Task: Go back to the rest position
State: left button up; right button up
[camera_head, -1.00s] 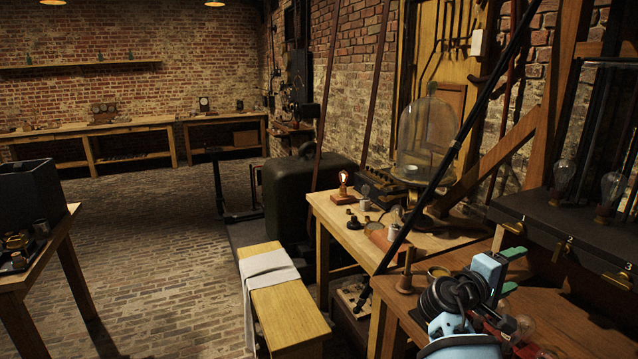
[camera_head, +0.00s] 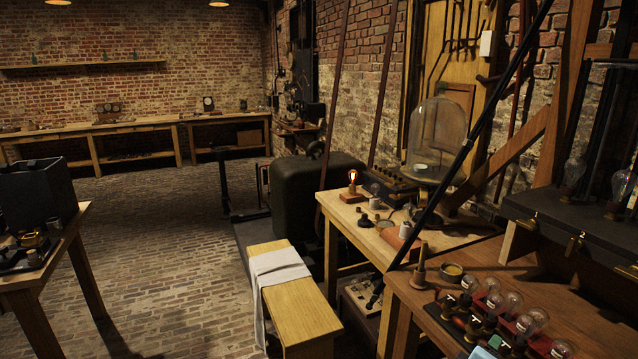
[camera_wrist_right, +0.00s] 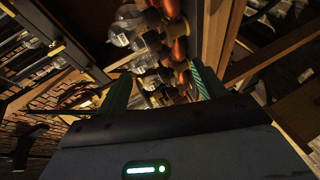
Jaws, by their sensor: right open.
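My right gripper (camera_wrist_right: 160,88) shows in the right wrist view with its two green fingers spread apart and nothing visibly held between them. Beyond the fingers are several glass bulbs (camera_wrist_right: 130,12) on dark and orange-brown bases. The row of clear bulbs (camera_head: 513,300) stands on the brown workbench (camera_head: 420,297) at the lower right. My left gripper is not in view.
A wooden bench (camera_head: 300,312) with a grey cloth (camera_head: 278,268) stands at lower centre. A glass bell jar (camera_head: 436,138) and a lit bulb (camera_head: 352,178) stand on the paler table. A dark slanted pole (camera_head: 455,165) crosses the right side. Brick floor (camera_head: 170,230) lies open at left.

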jog(key=s+a+f+m+y, duration=0.1)
jog(key=s+a+f+y, duration=0.4)
jog(key=s+f, duration=0.5)
jog(key=s+a+f+m+y, duration=0.1)
jog(key=s+a+f+y, duration=0.3)
jog(key=s+a+f, duration=0.5)
jog(key=s+a+m+y, duration=0.1)
jog(key=s+m+y, duration=0.2)
jog(key=s, duration=1)
jog(key=shift+s+r+g, duration=0.25)
jog(key=shift+r+g, duration=0.05)
jog(key=shift+r, duration=0.15)
jog(key=shift+c, duration=0.4)
